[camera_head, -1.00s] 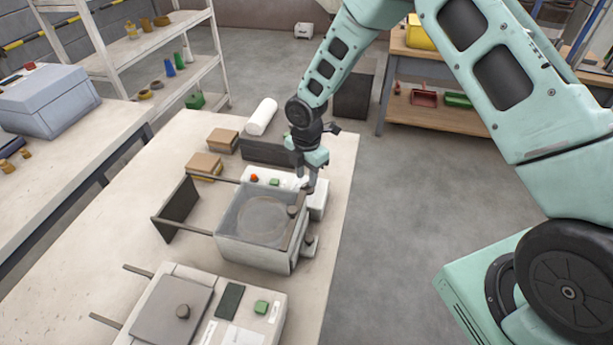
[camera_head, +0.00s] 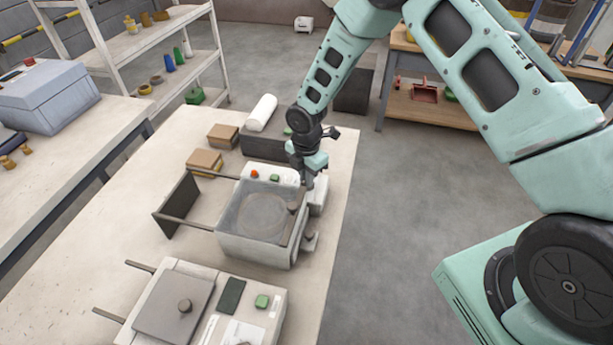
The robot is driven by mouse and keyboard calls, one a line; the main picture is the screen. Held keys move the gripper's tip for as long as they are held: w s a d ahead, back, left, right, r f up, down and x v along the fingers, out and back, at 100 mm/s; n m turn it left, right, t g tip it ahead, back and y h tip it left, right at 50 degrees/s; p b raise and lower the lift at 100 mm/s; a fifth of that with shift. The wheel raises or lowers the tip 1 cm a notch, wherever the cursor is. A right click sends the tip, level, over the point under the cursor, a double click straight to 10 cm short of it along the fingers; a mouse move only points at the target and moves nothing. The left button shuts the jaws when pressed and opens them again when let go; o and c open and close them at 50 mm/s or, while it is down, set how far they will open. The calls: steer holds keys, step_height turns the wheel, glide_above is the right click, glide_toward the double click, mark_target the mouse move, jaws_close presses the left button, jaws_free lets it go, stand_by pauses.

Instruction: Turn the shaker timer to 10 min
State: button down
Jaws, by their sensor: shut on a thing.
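The shaker looks to be the pale box with a clear-topped chamber (camera_head: 262,218) on the table. Its white control panel (camera_head: 264,175) at the back carries a red button (camera_head: 254,174) and a green button (camera_head: 275,178). My gripper (camera_head: 308,184) points down at the right end of this panel, with its fingers close together. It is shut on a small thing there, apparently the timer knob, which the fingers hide. The dial marks and the setting cannot be read.
A second machine with a grey lid (camera_head: 173,307) stands in front on the same table. Cardboard-coloured boxes (camera_head: 205,161) and a white roll (camera_head: 261,113) lie behind the shaker. A dark upright plate (camera_head: 177,204) stands left of it. Open floor lies to the right.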

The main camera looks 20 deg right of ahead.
steer(key=shift+m, duration=0.3)
steer(key=shift+f+m+b, duration=0.15)
steer(key=shift+m+b, duration=0.85)
steer(key=shift+b, duration=0.1)
steer(key=m+b, duration=0.2)
steer(key=m, duration=0.1)
steer(key=shift+w+m, duration=0.1)
steer(key=shift+m, duration=0.2)
steer(key=m+b, duration=0.3)
steer(key=m, duration=0.3)
steer(key=shift+b, duration=0.3)
steer(key=m+b, duration=0.2)
steer(key=m, duration=0.3)
steer(key=shift+w+d+m, duration=0.1)
steer(key=shift+m, duration=0.3)
steer(key=m, duration=0.5)
steer(key=shift+r+m+b, duration=0.2)
steer(key=shift+m+b, duration=0.1)
steer(key=shift+b, duration=0.1)
steer(key=c, duration=1.5)
jaws_free()
